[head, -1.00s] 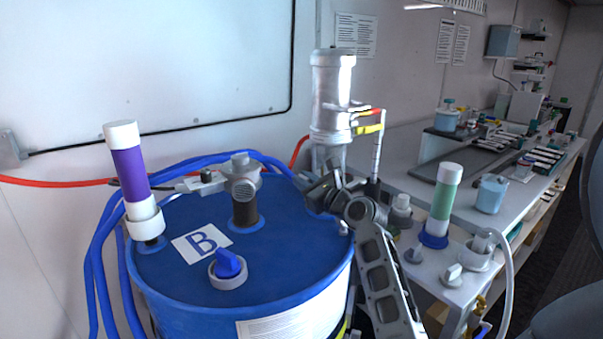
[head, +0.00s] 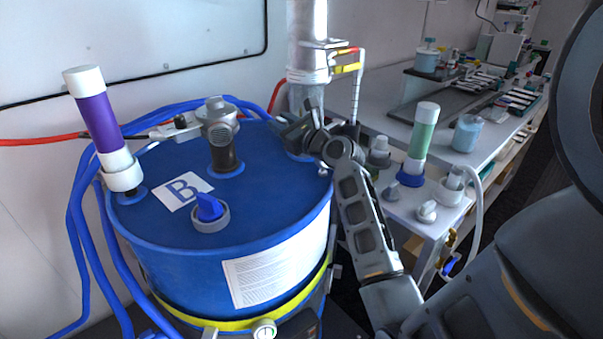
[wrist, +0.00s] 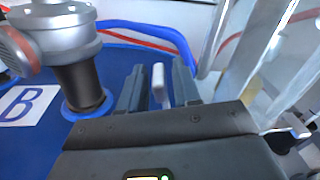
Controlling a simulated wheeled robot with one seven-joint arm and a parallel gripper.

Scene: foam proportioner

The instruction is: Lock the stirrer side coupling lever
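The stirrer (head: 307,45) is a tall metallic cylinder at the back right of the blue drum (head: 265,205). My gripper (head: 284,122) is at the drum's top, in front of the stirrer's base, and hides part of it. In the wrist view a small pale grey lever (wrist: 158,85) stands upright between the two dark fingers of my gripper (wrist: 157,88). The fingers are apart, with a narrow gap on each side of the lever. The lever's lower end and the coupling under it are hidden by my gripper.
A grey pipe fitting (head: 220,125) on a dark stem rises from the drum top, left of my gripper. A purple-and-white tube (head: 97,120) stands at the drum's left. A bench (head: 400,200) with a green tube (head: 420,135) lies right. Blue hoses (head: 75,215) run around the drum.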

